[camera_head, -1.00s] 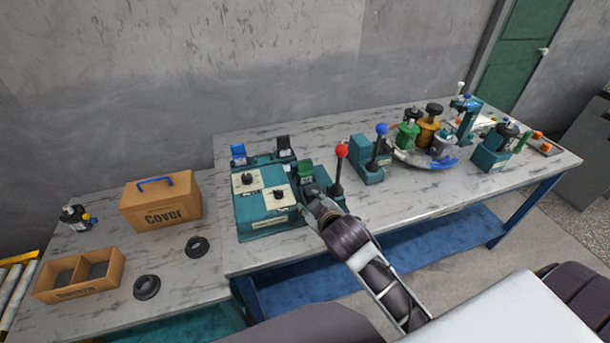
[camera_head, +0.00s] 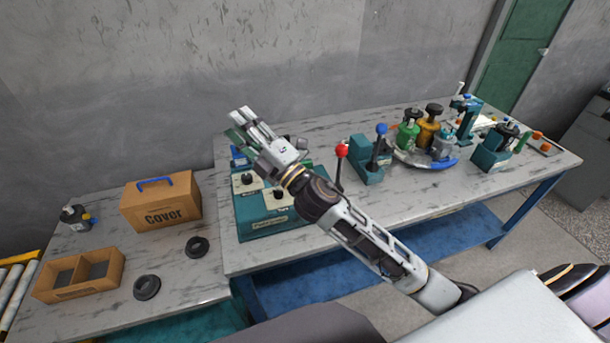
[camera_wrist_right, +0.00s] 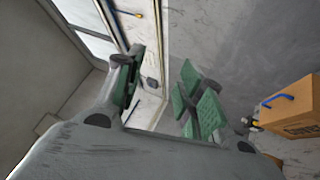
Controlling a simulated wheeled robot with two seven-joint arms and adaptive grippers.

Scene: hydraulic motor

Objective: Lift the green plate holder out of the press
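My right gripper (camera_head: 248,122) is raised above the back left of the teal press (camera_head: 265,226), its fingers pointing up and to the left. In the right wrist view, its fingers (camera_wrist_right: 160,95) with green pads stand apart, and the wall and door show through the gap. I see nothing held between them. The green plate holder cannot be made out now; my right wrist covers the part of the press where it stood. The press's black knobs (camera_head: 247,179) show in front of the gripper. My left gripper is out of view.
A red-knobbed lever (camera_head: 341,152) stands just right of my forearm, and a blue-knobbed lever (camera_head: 382,131) further right. The cardboard Cover box (camera_head: 161,204) and an open divided box (camera_head: 79,276) sit on the left table. The wall is behind.

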